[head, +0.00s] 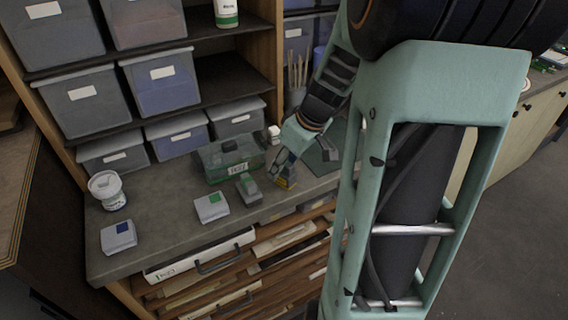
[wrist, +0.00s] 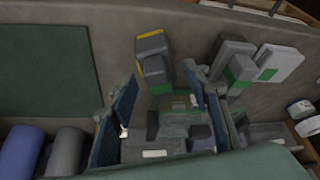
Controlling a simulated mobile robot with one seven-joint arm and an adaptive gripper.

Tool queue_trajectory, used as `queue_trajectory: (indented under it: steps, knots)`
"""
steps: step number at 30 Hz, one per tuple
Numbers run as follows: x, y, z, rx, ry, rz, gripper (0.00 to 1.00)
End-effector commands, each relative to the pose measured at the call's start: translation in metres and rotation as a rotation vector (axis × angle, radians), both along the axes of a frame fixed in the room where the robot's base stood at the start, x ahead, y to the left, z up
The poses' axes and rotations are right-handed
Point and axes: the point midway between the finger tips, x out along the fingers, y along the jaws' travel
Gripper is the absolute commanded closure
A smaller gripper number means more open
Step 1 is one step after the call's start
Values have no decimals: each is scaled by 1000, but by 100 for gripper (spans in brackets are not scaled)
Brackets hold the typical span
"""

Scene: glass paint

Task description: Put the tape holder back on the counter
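A grey block with yellow edges (head: 287,178), which may be the tape holder, is near the front edge of the counter (head: 180,235). It also shows in the wrist view (wrist: 152,68), just past my fingertips. A similar grey block with green (head: 248,188) stands to its left; it also shows in the wrist view (wrist: 232,66). I cannot tell which is the tape holder. My gripper (head: 279,172) points down at the yellow-edged block. In the wrist view its blue fingers (wrist: 161,78) are apart, with no clear grip on anything. I cannot tell whether they touch the block.
A green toolbox (head: 232,158) stands behind the blocks. White boxes with a green label (head: 212,207) and a blue label (head: 118,237), and a white tub (head: 108,190), are to the left. Storage bins (head: 175,137) line the back. A dark green mat (wrist: 45,65) lies beside my gripper.

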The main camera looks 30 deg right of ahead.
Motion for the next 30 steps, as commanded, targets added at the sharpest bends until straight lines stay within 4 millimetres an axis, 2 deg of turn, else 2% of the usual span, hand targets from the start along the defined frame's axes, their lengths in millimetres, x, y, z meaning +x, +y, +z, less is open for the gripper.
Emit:
queue_trajectory:
  steps: [8,14,21,25,30]
  knots:
    - [0,0,5,0,-1,0,56]
    - [-12,-6,35,-4,-4,-1,56]
    - [-30,-15,83,-3,-4,-1,56]
    - [-37,-18,101,-2,-3,-1,56]
    - [-42,-19,112,-1,0,0,56]
